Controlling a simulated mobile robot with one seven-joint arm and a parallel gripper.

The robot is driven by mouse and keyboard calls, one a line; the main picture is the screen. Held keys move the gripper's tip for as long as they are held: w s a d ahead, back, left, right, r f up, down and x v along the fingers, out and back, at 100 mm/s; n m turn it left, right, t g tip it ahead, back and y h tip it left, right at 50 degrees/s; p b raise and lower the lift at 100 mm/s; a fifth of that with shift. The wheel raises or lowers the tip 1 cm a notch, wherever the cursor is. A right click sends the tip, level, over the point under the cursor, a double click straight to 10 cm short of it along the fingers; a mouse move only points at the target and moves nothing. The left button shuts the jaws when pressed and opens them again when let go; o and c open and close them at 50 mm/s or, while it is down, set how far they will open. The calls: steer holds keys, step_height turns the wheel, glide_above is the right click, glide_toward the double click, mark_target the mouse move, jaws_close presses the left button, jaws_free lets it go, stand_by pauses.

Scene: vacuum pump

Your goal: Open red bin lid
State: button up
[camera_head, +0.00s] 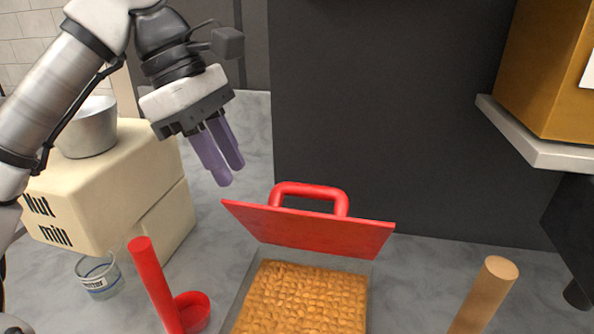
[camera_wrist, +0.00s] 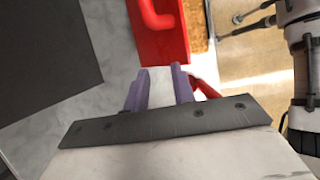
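The red bin lid (camera_head: 305,231) is tilted up at the back of the clear bin (camera_head: 367,291), with its red handle (camera_head: 310,190) on top. The bin is uncovered in front of the lid and holds a golden-brown filling (camera_head: 303,300). In the wrist view the red lid (camera_wrist: 165,42) and part of its handle (camera_wrist: 152,12) show at the top. My gripper (camera_head: 229,172) is up and to the left of the lid, apart from it. Its two purple fingers (camera_wrist: 160,72) stand apart with nothing between them.
The cream nut mill (camera_head: 100,185) with a metal bowl (camera_head: 88,130) stands left. A glass jar (camera_head: 99,277), a red scoop (camera_head: 155,285) and a wooden handle (camera_head: 484,295) are nearby. A dark panel (camera_head: 390,110) rises behind. A grey shelf (camera_head: 535,145) juts out at right.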

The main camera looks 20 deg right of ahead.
mark_target(308, 186)
steer(key=s+d, duration=0.1)
steer(key=d, duration=0.1)
steer(key=s+d, duration=0.2)
steer(key=d, duration=0.1)
steer(key=s+d+p, duration=0.1)
steer(key=s+d, duration=0.1)
steer(key=d, duration=0.1)
steer(key=shift+s, duration=0.15)
steer(key=shift+s+d+f, duration=0.15)
steer(key=shift+d+f, duration=0.05)
steer(key=shift+f, duration=0.35)
steer(key=shift+c, duration=0.3)
jaws_close()
